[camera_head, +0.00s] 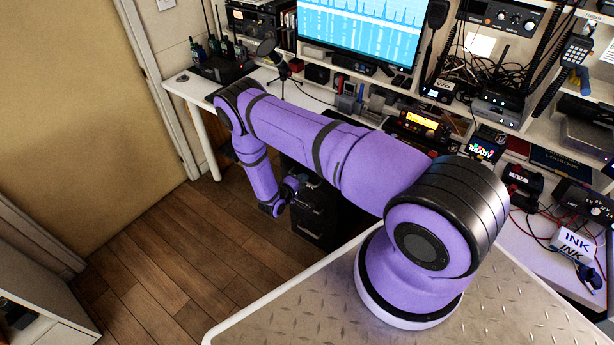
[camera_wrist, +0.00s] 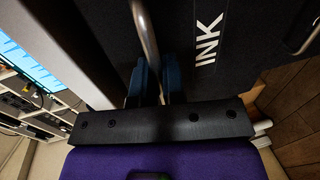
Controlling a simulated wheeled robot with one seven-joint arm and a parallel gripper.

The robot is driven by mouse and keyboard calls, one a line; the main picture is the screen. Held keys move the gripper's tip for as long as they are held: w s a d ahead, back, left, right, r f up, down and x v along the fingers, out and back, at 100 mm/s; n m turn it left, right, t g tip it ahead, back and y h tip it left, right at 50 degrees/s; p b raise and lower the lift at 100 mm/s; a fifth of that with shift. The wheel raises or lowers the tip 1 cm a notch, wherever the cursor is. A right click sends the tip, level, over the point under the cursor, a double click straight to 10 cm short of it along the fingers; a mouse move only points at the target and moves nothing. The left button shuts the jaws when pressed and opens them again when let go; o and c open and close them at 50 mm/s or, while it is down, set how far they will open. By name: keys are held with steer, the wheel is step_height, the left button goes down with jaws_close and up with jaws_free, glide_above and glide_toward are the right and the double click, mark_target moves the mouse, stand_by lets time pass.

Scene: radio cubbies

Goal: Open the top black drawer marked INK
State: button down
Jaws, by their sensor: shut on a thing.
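The black drawer marked INK (camera_wrist: 235,45) fills the upper middle and right of the wrist view, its white lettering turned on its side. Its silver bar handle (camera_wrist: 144,32) runs down between the blue fingers of my gripper (camera_wrist: 160,84), which is shut on it. In the head view the black drawer unit (camera_head: 312,222) stands on the floor under the desk, partly hidden by my purple arm. I cannot tell whether the drawer stands out from the unit.
A second silver handle (camera_wrist: 308,40) shows at the right of the wrist view. The wooden floor (camera_head: 190,245) left of the unit is clear. The white desk (camera_head: 192,88) above carries a monitor (camera_head: 357,32) and several radios.

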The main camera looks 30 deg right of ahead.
steer(key=f+v, duration=0.2)
steer(key=v, duration=0.9)
steer(key=a+f+v, duration=0.1)
steer(key=f+v, duration=0.1)
steer(key=v, duration=0.9)
steer(key=shift+f, duration=0.3)
steer(key=shift+s+a, duration=0.1)
steer(key=c, duration=1.2)
jaws_free()
steer(key=shift+c, duration=0.2)
steer(key=v, duration=1)
steer(key=shift+a, duration=0.4)
steer(key=shift+s, duration=0.1)
